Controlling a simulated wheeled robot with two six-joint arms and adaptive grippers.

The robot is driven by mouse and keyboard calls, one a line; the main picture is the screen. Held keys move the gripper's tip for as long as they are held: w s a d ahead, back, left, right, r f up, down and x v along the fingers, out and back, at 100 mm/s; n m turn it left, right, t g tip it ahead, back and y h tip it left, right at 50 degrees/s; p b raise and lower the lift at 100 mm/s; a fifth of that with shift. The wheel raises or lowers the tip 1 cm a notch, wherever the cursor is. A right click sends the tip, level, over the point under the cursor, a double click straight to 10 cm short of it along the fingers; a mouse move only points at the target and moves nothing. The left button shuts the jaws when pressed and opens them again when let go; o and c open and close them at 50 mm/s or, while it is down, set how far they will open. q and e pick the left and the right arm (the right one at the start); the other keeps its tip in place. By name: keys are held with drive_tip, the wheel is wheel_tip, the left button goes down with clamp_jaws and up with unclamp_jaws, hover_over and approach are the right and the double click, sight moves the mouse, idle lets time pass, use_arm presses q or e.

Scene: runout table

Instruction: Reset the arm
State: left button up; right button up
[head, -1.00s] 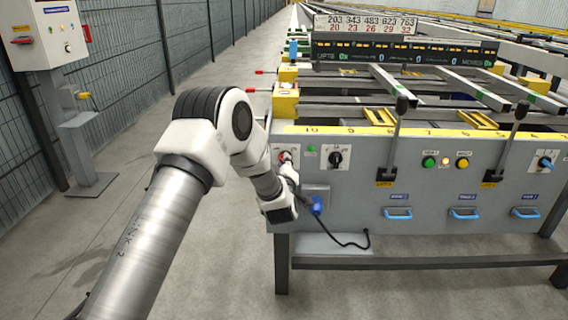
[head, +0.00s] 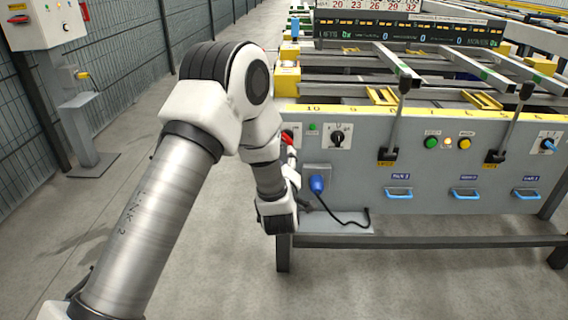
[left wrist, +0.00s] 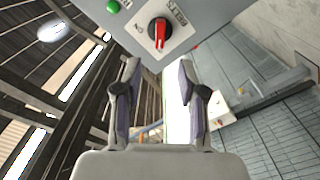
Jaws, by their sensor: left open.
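A red rotary switch on a white plate is at the left end of the grey control panel, partly hidden by my arm in the head view (head: 288,139). It shows clearly in the left wrist view (left wrist: 160,34), with its red handle pointing roughly along the view's up-down line. My left gripper (left wrist: 158,72) is open and empty, with its two fingers apart and the switch beyond their tips. No contact shows. In the head view my left wrist hangs in front of the panel's left end, and the fingers are mostly hidden. My right gripper is in neither view.
Beside the switch are a green lamp (head: 312,127) and a black rotary knob (head: 337,138). A blue plug (head: 317,184) with a black cable is below. Two black-knobbed levers (head: 401,110) stand farther right. A control box (head: 38,22) on a post is left. The floor between is clear.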

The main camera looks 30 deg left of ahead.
use_arm(q)
drive_tip(key=shift+v, duration=1.05)
drive_tip(key=s+d+f+m+g+h, duration=0.2)
drive_tip(key=s+f, duration=0.1)
drive_tip(key=f, duration=0.6)
drive_tip(key=s+d+f+m+g+h, duration=0.1)
drive_tip(key=s+f, duration=0.3)
drive_tip(key=f, duration=0.4)
drive_tip(key=s+d+f+m+g+h, duration=0.2)
drive_tip(key=s+d+f+m+g, duration=0.15)
drive_tip(key=s+f, duration=0.5)
drive_tip(key=s+d+f+m+g+h, duration=0.3)
drive_tip(key=s+d+f+g, duration=0.1)
drive_tip(key=s+f, duration=0.4)
drive_tip(key=s+d+m+g+h, duration=0.1)
drive_tip(key=s+d+m+g, duration=0.15)
drive_tip(key=s, duration=0.35)
drive_tip(key=s+d+m+g, duration=0.1)
drive_tip(key=s+m+g, duration=0.2)
drive_tip(key=s, duration=0.4)
wheel_tip(320, 180, up, 27)
drive_tip(key=p, duration=2.6)
drive_tip(key=shift+w+a+t+p, duration=0.3)
